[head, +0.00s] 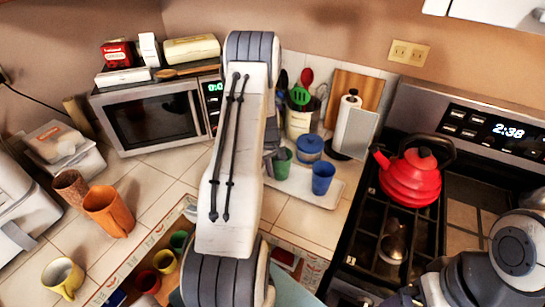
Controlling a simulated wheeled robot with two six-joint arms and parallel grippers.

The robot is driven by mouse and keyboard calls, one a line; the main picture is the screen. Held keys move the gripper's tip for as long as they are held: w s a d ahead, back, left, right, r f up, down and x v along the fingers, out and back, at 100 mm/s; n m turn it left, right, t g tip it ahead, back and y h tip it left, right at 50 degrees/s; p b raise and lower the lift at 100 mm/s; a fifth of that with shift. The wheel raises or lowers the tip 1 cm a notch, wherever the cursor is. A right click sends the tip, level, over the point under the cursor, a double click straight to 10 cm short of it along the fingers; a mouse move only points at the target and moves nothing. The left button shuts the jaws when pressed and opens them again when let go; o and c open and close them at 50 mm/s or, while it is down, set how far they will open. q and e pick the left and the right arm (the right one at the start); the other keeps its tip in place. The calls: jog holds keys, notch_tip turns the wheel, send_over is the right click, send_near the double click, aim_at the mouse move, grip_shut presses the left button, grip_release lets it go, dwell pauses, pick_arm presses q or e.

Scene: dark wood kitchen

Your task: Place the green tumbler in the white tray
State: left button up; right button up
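A green tumbler (281,163) stands at the left end of the white tray (318,199) on the counter, partly hidden by my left arm. Whether its base rests on the tray or is held just above it is hard to tell. A blue tumbler (322,178) stands on the tray to its right. My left gripper (272,160) is beside the green tumbler, mostly hidden behind my own arm link, so its fingers do not show clearly. Another green cup (179,241) is in the open drawer below. My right arm is at the lower right; its gripper does not show.
A blue lidded jar (310,148) and a paper towel holder (351,128) stand behind the tray. A red kettle (410,177) sits on the stove to the right. Orange (109,211) and yellow (62,278) cups are on the left counter, below the microwave (154,117).

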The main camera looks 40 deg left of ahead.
pick_arm(q)
notch_tip(320, 180, up, 9)
jog(key=s+b, duration=0.1)
jog(key=b, duration=0.2)
jog(key=s+d+r+m, duration=0.1)
jog(key=d+r+m, duration=0.25)
jog(key=d, duration=0.55)
jog(key=s+d+r+m, duration=0.2)
jog(key=d+r+m, duration=0.15)
jog(key=d, duration=0.65)
jog(key=s+d+r+m, duration=0.1)
jog(key=d+r+m, duration=0.25)
jog(key=d, duration=0.55)
jog(key=s+d+m, duration=0.5)
jog(key=s, duration=0.5)
jog(key=s+d+m+g, duration=0.1)
jog(key=s+d+m, duration=0.5)
jog(key=s, duration=0.4)
jog(key=shift+s+r+h, duration=0.3)
jog(key=shift+r, duration=0.1)
jog(key=shift+f, duration=0.1)
jog(key=shift+w+f, duration=0.1)
jog(key=shift+f, duration=0.2)
